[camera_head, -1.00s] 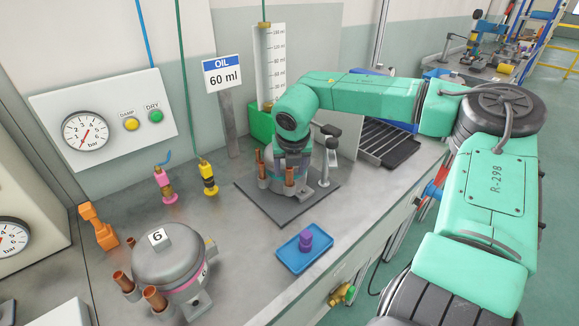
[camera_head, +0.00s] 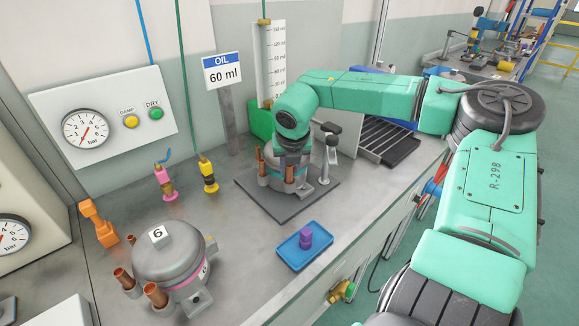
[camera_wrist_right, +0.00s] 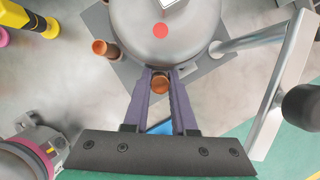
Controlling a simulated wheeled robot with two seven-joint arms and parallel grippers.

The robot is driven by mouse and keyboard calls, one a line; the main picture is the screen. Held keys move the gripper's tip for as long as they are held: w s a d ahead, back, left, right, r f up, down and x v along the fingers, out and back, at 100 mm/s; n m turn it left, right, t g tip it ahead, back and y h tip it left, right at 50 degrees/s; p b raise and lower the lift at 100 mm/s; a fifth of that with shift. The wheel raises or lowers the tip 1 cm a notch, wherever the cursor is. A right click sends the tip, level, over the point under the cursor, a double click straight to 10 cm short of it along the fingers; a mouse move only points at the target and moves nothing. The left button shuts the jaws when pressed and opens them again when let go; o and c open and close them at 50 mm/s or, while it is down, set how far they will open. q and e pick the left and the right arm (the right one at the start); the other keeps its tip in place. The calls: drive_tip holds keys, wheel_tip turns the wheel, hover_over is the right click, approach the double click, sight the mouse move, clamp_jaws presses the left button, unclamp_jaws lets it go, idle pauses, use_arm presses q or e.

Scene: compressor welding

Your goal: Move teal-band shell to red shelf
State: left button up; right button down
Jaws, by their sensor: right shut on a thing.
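A grey metal shell (camera_head: 272,172) with copper tubes stands upright on a dark plate (camera_head: 245,184) at the middle of the bench. In the right wrist view, the shell's domed top (camera_wrist_right: 135,35) carries a red dot. My right gripper (camera_wrist_right: 160,80) is shut on one copper tube (camera_wrist_right: 161,86) of this shell. Another shell (camera_head: 168,252), marked 6 and with a pink band, stands at front left. My left gripper and a red shelf are not in view.
A blue tray (camera_head: 290,256) with a purple part (camera_head: 306,237) lies near the bench's front edge. Pink (camera_head: 165,182) and yellow (camera_head: 208,175) fittings stand left of the plate. A black-handled clamp (camera_head: 328,150) stands close to the gripper. A ribbed dark rack (camera_head: 392,150) lies beyond.

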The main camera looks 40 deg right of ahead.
idle(0.8)
drive_tip(key=c, duration=1.5)
unclamp_jaws()
drive_tip(key=shift+w+r, duration=0.1)
clamp_jaws()
drive_tip(key=shift+o, duration=0.2)
unclamp_jaws()
clamp_jaws()
